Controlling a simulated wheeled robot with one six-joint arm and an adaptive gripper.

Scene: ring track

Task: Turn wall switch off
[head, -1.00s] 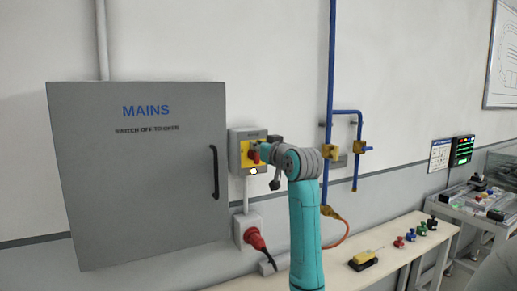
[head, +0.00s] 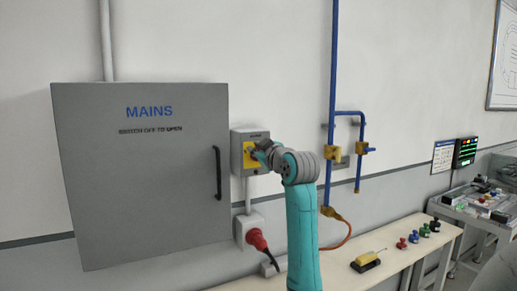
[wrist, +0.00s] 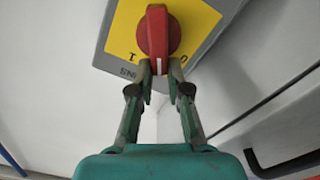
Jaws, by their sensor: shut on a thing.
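The wall switch is a grey box (head: 236,155) with a yellow plate, on the wall just right of the mains cabinet. My gripper (head: 258,152) is at its front and hides most of the knob in the head view. In the wrist view, the red knob (wrist: 158,35) stands on the yellow plate (wrist: 190,20), which has marks "1" and "0" and lettering that appears upside down. My gripper (wrist: 159,66) is shut on the red knob, with one fingertip on each side of its near end. The knob's grip lies upright in that view.
The grey mains cabinet (head: 140,190) with a black handle (head: 217,173) stands close on the left. A red plug (head: 257,240) sits in a socket below the switch. Blue pipes (head: 331,90) with yellow valves run up the wall at right. A bench (head: 335,270) is below.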

